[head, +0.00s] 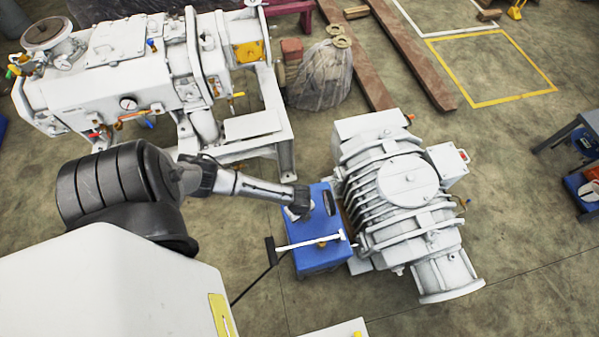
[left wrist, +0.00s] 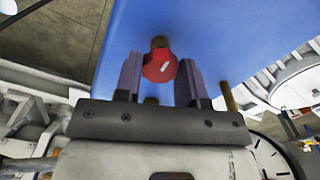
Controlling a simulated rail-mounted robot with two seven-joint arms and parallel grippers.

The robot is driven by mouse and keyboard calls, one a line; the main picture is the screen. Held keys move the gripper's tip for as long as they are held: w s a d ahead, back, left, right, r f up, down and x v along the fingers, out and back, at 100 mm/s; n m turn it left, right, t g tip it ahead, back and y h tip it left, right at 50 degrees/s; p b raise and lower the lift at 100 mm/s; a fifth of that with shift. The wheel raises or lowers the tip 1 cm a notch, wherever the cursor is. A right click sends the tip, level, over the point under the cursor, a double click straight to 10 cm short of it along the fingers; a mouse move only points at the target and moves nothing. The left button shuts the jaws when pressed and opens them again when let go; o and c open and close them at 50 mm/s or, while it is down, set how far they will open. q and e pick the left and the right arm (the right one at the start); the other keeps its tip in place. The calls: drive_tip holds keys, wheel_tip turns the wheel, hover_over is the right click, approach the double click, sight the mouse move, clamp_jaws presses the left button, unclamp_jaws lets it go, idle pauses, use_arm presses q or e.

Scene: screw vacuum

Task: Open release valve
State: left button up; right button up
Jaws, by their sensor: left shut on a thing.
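A red faceted valve knob (left wrist: 160,67) sticks out from a blue surface in the left wrist view. My left gripper (left wrist: 159,79) has its two grey fingers on either side of the knob and is shut on it. In the head view, my left gripper (head: 299,206) is at the left side of the blue box (head: 325,258), beside the grey ribbed pump (head: 405,185). The knob and fingertips cannot be made out there. My right gripper is in neither view.
A large white machine (head: 120,75) with gauges and valves stands at the upper left. A white T-shaped bar (head: 310,242) lies across the blue box. Wooden beams (head: 413,55) lie behind the pump.

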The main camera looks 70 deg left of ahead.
use_arm(q)
drive_tip(key=n+p, duration=0.2)
drive_tip(key=n, duration=0.1)
drive_tip(key=shift+r+p, duration=0.2)
drive_tip(key=shift+p, duration=0.15)
drive_tip(key=n+p, duration=0.2)
drive_tip(key=n, duration=0.3)
drive_tip(key=shift+p, duration=0.4)
drive_tip(key=n+p, duration=0.2)
drive_tip(key=n, duration=0.2)
drive_tip(key=shift+f, duration=0.1)
drive_tip(key=n+p, duration=0.1)
drive_tip(key=n, duration=0.3)
drive_tip(key=shift+f+n+p, duration=0.1)
drive_tip(key=shift+n+p, duration=0.2)
drive_tip(key=shift+n, duration=0.1)
drive_tip(key=o, duration=0.9)
